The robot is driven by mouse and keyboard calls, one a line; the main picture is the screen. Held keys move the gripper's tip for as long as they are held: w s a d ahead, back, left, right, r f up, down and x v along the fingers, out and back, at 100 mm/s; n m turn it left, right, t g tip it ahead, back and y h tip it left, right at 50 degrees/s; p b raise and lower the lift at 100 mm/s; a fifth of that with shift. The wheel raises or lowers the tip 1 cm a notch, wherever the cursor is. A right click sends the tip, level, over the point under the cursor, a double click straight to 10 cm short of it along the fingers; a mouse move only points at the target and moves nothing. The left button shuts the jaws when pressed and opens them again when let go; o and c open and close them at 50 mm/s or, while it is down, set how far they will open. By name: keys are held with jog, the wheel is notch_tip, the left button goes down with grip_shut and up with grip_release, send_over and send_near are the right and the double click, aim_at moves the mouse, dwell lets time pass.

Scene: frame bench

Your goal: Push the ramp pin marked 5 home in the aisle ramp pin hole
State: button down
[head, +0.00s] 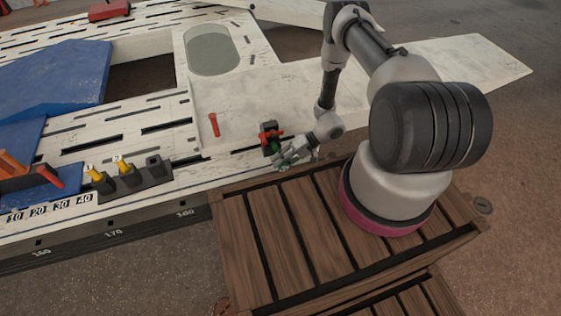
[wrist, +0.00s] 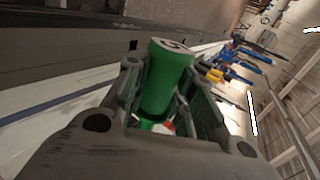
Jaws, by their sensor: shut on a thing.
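My gripper (head: 284,157) is low at the bench's right edge, beside the wooden crate top. In the wrist view my gripper (wrist: 160,88) is shut on a green pin (wrist: 167,78), with a finger on each side of it. The pin's pale end face carries a dark mark that I cannot read. In the head view a little green of the pin (head: 275,146) shows by the fingers, next to a small red and black fitting (head: 268,132). The fingers hide the contact there, so I cannot tell how deep the pin sits or see a hole.
A red pin (head: 214,125) stands on the pale bench plate (head: 240,110) to the left. A dark holder (head: 148,180) carries two yellow-topped pins (head: 121,165). Blue panels (head: 60,80) lie at far left. The slatted wooden crate (head: 265,245) is under my arm's base.

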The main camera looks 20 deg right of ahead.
aim_at(276, 149)
jog(key=shift+w, duration=3.2)
jog(key=c, duration=1.1)
grip_release()
jog(key=v, duration=1.2)
jog(key=shift+c, duration=0.5)
